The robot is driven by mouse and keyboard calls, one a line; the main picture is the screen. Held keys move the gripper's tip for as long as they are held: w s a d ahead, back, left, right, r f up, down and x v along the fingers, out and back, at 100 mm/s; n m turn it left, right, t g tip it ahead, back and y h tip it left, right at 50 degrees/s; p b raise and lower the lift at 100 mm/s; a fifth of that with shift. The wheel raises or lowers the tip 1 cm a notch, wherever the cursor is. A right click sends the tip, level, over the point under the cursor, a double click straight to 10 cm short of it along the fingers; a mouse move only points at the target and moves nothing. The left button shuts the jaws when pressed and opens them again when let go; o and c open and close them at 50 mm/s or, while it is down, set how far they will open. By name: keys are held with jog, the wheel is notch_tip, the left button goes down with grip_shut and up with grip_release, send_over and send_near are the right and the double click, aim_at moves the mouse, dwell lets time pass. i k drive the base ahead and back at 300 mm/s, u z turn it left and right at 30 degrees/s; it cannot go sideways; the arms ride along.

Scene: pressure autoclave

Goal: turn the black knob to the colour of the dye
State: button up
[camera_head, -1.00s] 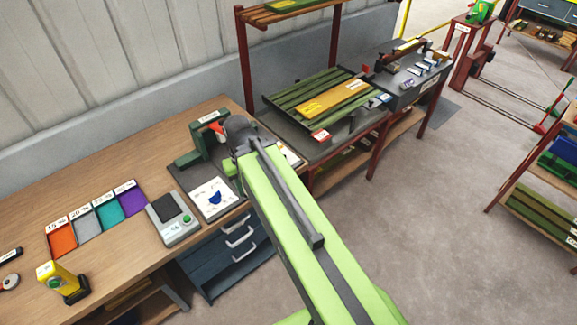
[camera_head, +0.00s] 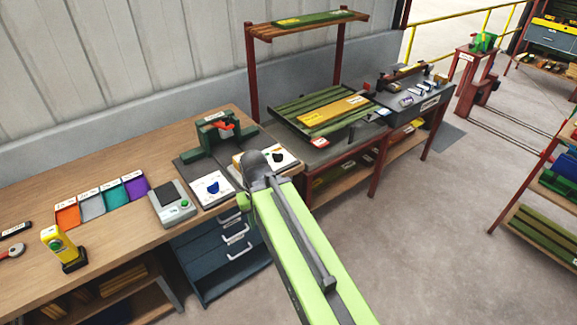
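A white card or plate (camera_head: 212,190) with a dark blue patch (camera_head: 212,187) lies on a dark mat at the bench's front edge. Right of it is a second white plate (camera_head: 287,160) with a small dark shape (camera_head: 277,156) on it, partly hidden by the grey end of my arm. I cannot tell whether that shape is the black knob, and no pointer or colour marks are readable there. My green arm reaches up from the bottom right, its grey end in front of this second plate. My gripper's fingers cannot be made out.
Orange (camera_head: 68,215), grey, teal and purple (camera_head: 136,186) trays with percentage labels lie on the wooden bench. A grey device (camera_head: 171,203) with a green button, a green press (camera_head: 213,137) and a yellow device (camera_head: 58,243) stand there too. A green slatted rack (camera_head: 320,108) is at right.

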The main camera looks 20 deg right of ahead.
aim_at(278, 157)
jog(key=u, duration=0.45)
jog(key=i, duration=0.95)
jog(key=u, duration=0.1)
